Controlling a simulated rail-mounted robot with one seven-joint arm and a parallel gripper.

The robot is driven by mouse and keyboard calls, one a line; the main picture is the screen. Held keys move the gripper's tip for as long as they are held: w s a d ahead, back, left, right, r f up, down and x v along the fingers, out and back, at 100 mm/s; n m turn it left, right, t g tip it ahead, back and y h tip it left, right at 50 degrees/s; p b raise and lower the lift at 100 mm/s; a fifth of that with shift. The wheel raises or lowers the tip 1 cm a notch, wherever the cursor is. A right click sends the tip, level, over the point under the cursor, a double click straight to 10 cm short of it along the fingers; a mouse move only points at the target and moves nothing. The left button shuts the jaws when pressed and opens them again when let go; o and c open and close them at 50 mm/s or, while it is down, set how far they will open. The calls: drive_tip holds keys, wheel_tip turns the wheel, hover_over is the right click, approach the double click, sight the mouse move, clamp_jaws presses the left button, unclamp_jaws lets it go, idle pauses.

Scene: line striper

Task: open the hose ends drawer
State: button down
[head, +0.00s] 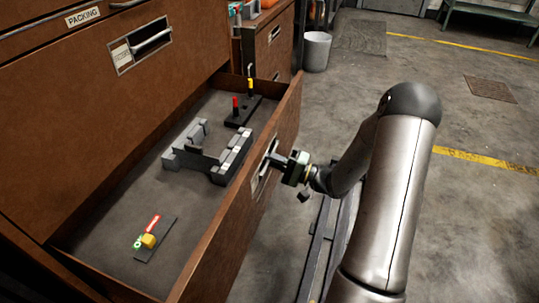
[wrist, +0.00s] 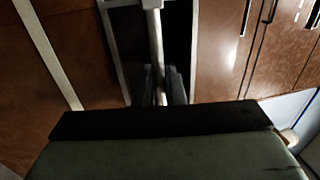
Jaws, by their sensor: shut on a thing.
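The drawer (head: 285,125) is pulled well out of the brown cabinet, and its inside shows in the head view. My gripper (head: 272,160) is at the outer face of the drawer front, shut on the drawer handle (wrist: 155,45). In the wrist view the handle is a pale bar running up from between my fingers, in front of a dark recess. The label on this drawer front cannot be read from here. Inside lie a grey blocky fitting (head: 210,155), a dark base with red and yellow posts (head: 242,112), and a small plate with a yellow knob (head: 155,235).
A closed drawer labelled PACKING (head: 82,17) is above, with its own handle (head: 150,42). Another cabinet (head: 270,45) and a grey bin (head: 316,51) stand behind. Concrete floor (head: 480,210) is open to the right.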

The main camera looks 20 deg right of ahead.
drive_tip(key=shift+s+d, duration=0.15)
drive_tip(key=shift+d, duration=0.05)
idle(0.3)
drive_tip(key=c, duration=1.6)
unclamp_jaws()
drive_tip(key=p+v, duration=0.2)
drive_tip(key=v, duration=1.5)
drive_tip(key=shift+s+d+p, duration=0.1)
drive_tip(key=shift+s+p, duration=0.05)
drive_tip(key=shift+p, duration=0.15)
